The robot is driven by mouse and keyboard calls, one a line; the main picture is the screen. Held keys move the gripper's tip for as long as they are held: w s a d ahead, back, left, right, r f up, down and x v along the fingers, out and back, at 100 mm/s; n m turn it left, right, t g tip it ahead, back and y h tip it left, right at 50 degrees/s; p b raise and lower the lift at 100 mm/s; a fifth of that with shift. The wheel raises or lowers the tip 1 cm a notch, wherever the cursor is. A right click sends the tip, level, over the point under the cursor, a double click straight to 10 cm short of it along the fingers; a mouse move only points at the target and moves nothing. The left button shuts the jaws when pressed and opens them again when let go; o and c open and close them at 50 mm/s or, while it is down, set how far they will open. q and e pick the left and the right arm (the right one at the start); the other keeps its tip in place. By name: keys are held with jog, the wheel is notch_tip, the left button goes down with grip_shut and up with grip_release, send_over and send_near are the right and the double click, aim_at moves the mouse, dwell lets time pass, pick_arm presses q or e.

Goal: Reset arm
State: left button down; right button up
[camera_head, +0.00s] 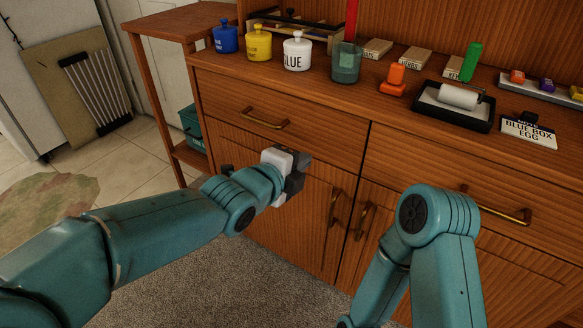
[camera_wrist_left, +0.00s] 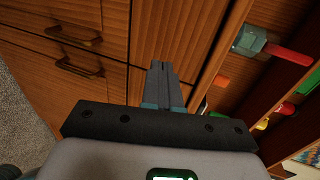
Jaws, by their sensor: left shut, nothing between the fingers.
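My left gripper (camera_head: 297,176) is in front of the wooden cabinet, below its left drawer and left of the door handles. In the left wrist view its fingers (camera_wrist_left: 163,84) are together with nothing between them. The gripper appears apart from the cabinet front. My right arm (camera_head: 438,235) is bent at the lower right of the head view, and its gripper is out of view.
The wooden cabinet (camera_head: 275,195) has brass handles (camera_head: 264,118) that stick out. On its top are blue (camera_head: 226,38), yellow (camera_head: 259,45) and white (camera_head: 297,53) jars, a glass (camera_head: 346,64), stamps and an ink roller tray (camera_head: 454,107). Carpet (camera_head: 240,285) lies below.

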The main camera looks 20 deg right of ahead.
pick_arm(q)
jog(key=w+a+f+n+y, duration=0.3)
jog(key=a+f, duration=0.9)
jog(key=s+a+f+n+g+y, duration=0.1)
jog(key=s+a+f+n+g, duration=0.15)
jog(key=a+f, duration=0.45)
jog(key=s+a+f+n+g+y, duration=0.1)
jog(key=s+a+f+n+y, duration=0.2)
jog(key=f, duration=0.7)
jog(key=s+a+f+n+g, duration=0.3)
jog(key=s+f+n, duration=0.35)
jog(key=s, duration=0.35)
jog(key=s+a+f+n+g, duration=0.2)
jog(key=s+f+n, duration=0.4)
jog(key=s+n, duration=0.3)
jog(key=s+r+n+p, duration=0.2)
jog(key=r+p, duration=1.2)
jog(key=s+r+n+p, duration=0.2)
jog(key=r+n+p, duration=0.1)
jog(key=r+p, duration=1.2)
jog(key=shift+d+n+g, duration=0.15)
jog(key=shift+n+g, duration=0.15)
jog(key=shift+g, duration=0.15)
